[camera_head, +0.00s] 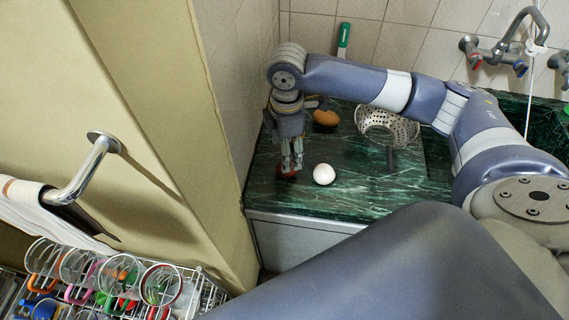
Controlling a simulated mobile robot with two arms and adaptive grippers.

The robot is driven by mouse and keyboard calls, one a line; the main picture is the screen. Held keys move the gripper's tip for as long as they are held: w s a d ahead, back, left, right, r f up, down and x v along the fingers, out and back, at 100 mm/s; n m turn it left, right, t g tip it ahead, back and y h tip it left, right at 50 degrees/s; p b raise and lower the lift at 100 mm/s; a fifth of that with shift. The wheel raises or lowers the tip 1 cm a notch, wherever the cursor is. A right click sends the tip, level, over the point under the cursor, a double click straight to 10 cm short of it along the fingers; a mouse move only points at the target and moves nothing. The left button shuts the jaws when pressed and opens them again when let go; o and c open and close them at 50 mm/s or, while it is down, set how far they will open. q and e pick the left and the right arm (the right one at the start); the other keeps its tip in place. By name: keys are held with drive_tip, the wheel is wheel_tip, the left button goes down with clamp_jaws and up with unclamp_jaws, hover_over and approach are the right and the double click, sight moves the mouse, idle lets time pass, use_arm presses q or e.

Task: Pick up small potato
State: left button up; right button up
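A brown, rounded item that looks like a potato (325,118) lies on the green marble counter (345,195), just right of my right gripper's wrist. My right gripper (291,168) reaches in from the right and points down near the counter's left front. Its two fingers look close together with a narrow gap. A small dark red-brown item (286,173) sits right at the fingertips; it is partly hidden, and I cannot tell whether it is a small potato or whether it is gripped. A white egg-like item (323,174) lies just right of the fingertips, apart from them. My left gripper is out of view.
A metal strainer (388,128) stands on the counter to the right, with a dark handle toward the front. A green-and-white item (343,40) leans at the back wall. A tap (505,50) is at upper right. A dish rack with glasses (120,280) is at lower left.

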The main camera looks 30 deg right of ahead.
wheel_tip(320, 180, down, 3)
drive_tip(key=shift+s+r, duration=0.1)
drive_tip(key=shift+r, duration=0.1)
drive_tip(key=shift+f, duration=0.35)
drive_tip(key=f, duration=0.2)
drive_tip(key=f+p, duration=0.1)
drive_tip(key=f, duration=0.1)
drive_tip(key=shift+w+d, duration=0.15)
drive_tip(key=shift+w, duration=0.1)
drive_tip(key=shift+f, duration=0.65)
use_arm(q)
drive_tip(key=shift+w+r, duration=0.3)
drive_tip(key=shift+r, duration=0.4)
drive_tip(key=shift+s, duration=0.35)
use_arm(e)
drive_tip(key=c, duration=1.2)
